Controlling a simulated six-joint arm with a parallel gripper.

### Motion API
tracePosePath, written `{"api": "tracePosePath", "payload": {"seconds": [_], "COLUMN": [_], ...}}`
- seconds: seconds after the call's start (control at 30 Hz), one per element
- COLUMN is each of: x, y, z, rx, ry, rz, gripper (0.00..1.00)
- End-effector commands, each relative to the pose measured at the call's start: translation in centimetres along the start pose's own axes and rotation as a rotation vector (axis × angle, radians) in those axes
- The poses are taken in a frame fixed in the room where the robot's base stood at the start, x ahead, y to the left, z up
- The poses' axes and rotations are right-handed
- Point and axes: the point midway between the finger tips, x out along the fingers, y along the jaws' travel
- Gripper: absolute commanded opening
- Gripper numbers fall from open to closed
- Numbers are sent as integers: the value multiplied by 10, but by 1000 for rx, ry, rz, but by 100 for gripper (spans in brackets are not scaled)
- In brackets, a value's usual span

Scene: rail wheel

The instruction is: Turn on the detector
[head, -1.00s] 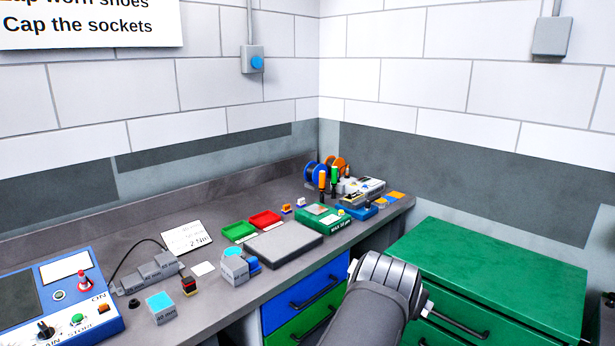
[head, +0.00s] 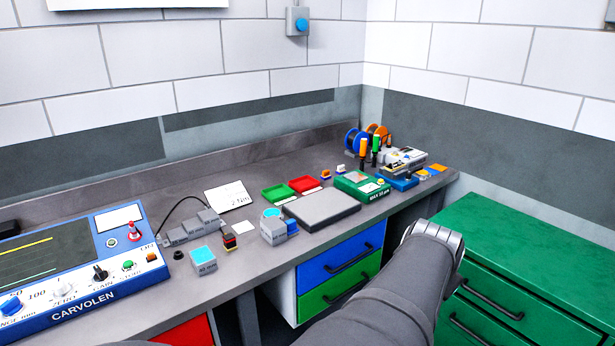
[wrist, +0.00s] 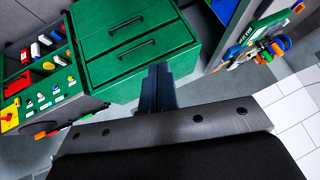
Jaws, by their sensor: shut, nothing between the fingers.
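The detector is a blue and white console marked CARVOLEN (head: 130,291) on the bench at the left of the head view, its left end cut off. Its dark screen (head: 70,262) carries a yellow and a green line. Its front has a blue knob, a white knob, a black GAIN knob (head: 99,273), a green STORE button (head: 128,265) and an orange switch (head: 151,257) beside the ON label. A red knob (head: 133,231) stands behind them. My gripper (wrist: 158,82) shows shut and empty in the wrist view, facing the green cabinet, far from the detector. The head view hides it.
A green drawer cabinet (head: 520,240) stands at the right.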

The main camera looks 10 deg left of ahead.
Motion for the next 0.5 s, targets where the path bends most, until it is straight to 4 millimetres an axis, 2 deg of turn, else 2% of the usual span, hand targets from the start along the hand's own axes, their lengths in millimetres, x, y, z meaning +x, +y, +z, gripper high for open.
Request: {"api": "tracePosePath", "payload": {"seconds": [0.07, 0.1, 0.27, 0.5], "x": [20, 26, 37, 47], "y": [-12, -26, -78, -152], "z": [8, 12, 30, 69], "rx": [60, 104, 274, 535], "ry": [-41, -42, -50, -113], "rz": [-7, -30, -123, -253], "gripper": [0, 0, 0, 0]}}
